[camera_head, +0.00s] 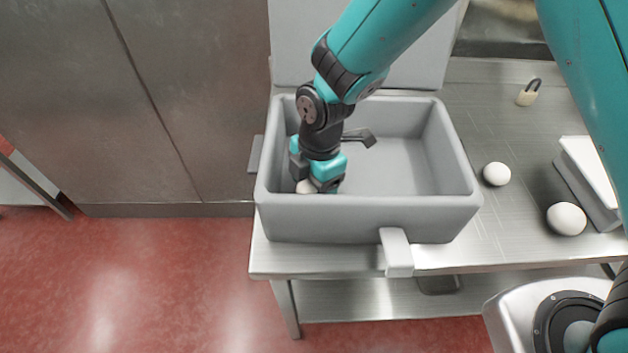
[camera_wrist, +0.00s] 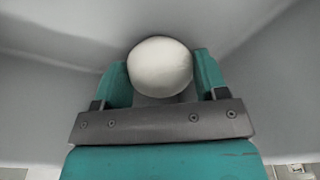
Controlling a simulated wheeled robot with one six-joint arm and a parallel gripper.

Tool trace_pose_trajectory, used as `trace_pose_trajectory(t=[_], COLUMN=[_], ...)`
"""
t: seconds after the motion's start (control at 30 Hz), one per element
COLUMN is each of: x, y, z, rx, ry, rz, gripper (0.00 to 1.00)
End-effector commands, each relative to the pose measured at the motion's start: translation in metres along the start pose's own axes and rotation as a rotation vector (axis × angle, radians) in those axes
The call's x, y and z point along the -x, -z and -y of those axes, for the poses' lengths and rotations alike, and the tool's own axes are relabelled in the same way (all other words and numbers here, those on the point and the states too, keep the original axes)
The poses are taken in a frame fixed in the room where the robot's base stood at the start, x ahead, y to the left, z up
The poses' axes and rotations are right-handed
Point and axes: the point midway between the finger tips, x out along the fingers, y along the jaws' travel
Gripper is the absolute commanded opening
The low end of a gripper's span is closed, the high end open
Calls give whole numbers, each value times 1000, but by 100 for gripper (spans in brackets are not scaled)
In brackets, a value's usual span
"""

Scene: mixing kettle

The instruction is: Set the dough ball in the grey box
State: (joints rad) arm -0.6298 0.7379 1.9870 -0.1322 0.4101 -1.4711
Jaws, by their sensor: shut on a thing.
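The grey box (camera_head: 410,165) stands open on the steel table, its lid raised at the back. My gripper (camera_head: 308,186) is down inside the box, near its front left corner. It is shut on a white dough ball (camera_head: 304,187), which is mostly hidden by the fingers in the head view. In the wrist view the dough ball (camera_wrist: 160,66) sits between the two teal fingers of my gripper (camera_wrist: 160,78), with grey box walls around it. I cannot tell whether the ball touches the box floor.
Two more white balls lie on the table (camera_head: 490,225) right of the box: one nearer (camera_head: 497,174), one farther right (camera_head: 566,218). A grey container with a white top (camera_head: 590,170) and a small padlock-like object (camera_head: 528,95) are also there. The box's latch (camera_head: 396,252) hangs over the front edge.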

Motion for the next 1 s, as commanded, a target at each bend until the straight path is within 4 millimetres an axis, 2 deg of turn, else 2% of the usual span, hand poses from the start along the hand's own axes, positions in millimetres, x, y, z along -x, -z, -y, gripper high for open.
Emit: trace_pose_trajectory(t=[0.37, 0.4, 0.5, 0.87, 1.0], x=[-6, -7, -6, 0, 20], y=[-1, -1, -1, 0, -1], z=[0, 0, 0, -1, -1], rx=[1, 0, 0, 0, 0], ry=[-2, -2, -2, -4, -7], rz=[0, 0, 0, 0, 0], gripper=[40, 69, 92, 92, 92])
